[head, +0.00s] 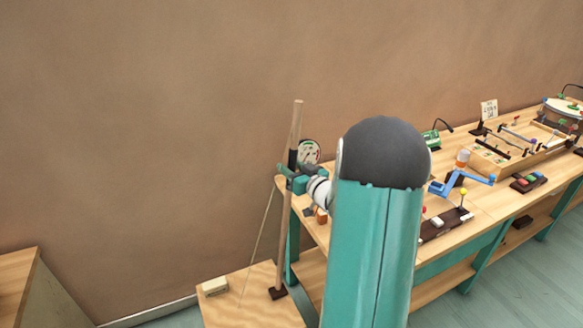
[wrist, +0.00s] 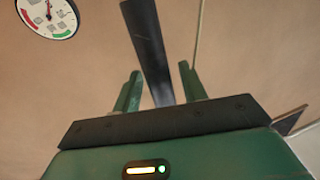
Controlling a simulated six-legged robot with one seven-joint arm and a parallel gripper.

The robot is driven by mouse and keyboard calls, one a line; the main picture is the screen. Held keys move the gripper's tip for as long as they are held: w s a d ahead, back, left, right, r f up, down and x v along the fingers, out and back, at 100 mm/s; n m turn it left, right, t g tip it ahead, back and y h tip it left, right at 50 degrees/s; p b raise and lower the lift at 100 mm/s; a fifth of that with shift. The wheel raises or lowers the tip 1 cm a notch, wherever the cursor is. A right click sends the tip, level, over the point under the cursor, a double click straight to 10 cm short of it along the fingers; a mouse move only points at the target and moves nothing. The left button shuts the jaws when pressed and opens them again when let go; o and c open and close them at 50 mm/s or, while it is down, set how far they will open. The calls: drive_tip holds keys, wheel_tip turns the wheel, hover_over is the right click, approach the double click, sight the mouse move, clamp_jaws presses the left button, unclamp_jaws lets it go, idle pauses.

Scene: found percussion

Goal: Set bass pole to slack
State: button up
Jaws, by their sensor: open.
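The bass pole (head: 285,232) is a wooden stick with a dark sleeve, standing nearly upright on a small dark foot. A thin string (head: 262,232) runs down beside it to the low wooden box. My gripper (head: 287,172) is open at the height of the sleeve. In the wrist view the dark sleeve (wrist: 150,40) shows between the two green fingers of my gripper (wrist: 160,75); I cannot tell whether they touch it. A round dial (wrist: 48,15) with red and green arcs is cut off at the upper left; it sits behind the pole in the head view (head: 311,151).
The low wooden box (head: 245,308) holds a pale block (head: 215,286). My teal arm hides part of the bench. The wall left of the pole is bare.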

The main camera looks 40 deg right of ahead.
drive_tip(key=shift+w, duration=0.2)
clamp_jaws()
drive_tip(key=shift+a, duration=0.2)
drive_tip(key=w+a+n, duration=0.1)
drive_tip(key=w+a, duration=0.1)
drive_tip(key=a, duration=0.6)
drive_tip(key=w+a+n, duration=0.2)
drive_tip(key=w+a, duration=0.1)
drive_tip(key=a, duration=0.5)
drive_tip(key=shift+a+f+g, duration=0.3)
drive_tip(key=shift+f, duration=0.1)
drive_tip(key=shift+a, duration=0.15)
unclamp_jaws()
drive_tip(key=shift+a, duration=0.15)
drive_tip(key=shift+d, duration=0.2)
